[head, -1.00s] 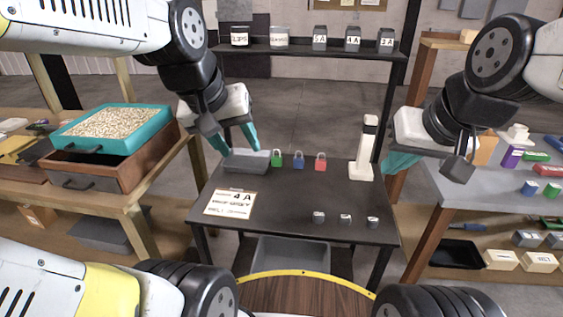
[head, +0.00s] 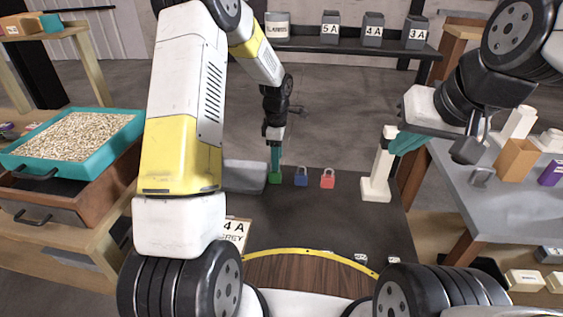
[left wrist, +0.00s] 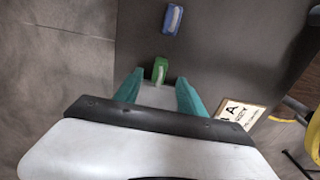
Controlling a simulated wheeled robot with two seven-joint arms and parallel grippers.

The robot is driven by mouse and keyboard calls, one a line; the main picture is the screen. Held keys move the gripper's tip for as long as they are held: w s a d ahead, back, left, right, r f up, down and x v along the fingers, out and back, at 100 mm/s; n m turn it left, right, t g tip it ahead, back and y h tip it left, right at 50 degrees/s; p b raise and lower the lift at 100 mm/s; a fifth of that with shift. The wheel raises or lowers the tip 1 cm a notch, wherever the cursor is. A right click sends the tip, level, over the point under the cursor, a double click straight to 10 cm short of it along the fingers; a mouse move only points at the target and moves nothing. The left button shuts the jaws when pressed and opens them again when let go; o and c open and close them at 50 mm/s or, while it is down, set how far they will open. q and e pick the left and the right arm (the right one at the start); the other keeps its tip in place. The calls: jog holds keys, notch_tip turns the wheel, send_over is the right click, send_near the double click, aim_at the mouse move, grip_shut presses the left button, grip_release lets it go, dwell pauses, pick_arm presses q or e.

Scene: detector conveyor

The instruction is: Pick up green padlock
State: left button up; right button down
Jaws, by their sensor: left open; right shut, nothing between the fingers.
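The green padlock (head: 275,179) stands on the dark table (head: 320,222), at the left of a row of padlocks. In the left wrist view the green padlock (left wrist: 160,70) lies between the tips of my left gripper (left wrist: 159,88), which is open. In the head view my left gripper (head: 275,160) reaches down right at the padlock and hides its upper part. I cannot tell whether the fingers touch it. My right gripper (head: 405,141) is shut and empty, away to the right near the white post.
A blue padlock (head: 301,178) and a red padlock (head: 328,180) stand to the right of the green one. A grey box (head: 244,177) is close on its left. A white post (head: 378,175) stands at the table's right. A label card (head: 235,232) lies in front.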

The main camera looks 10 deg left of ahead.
aim_at(275, 172)
pick_arm(q)
jog(key=f, duration=0.7)
jog(key=shift+a+f, duration=0.2)
jog(key=shift+a, duration=0.15)
grip_shut()
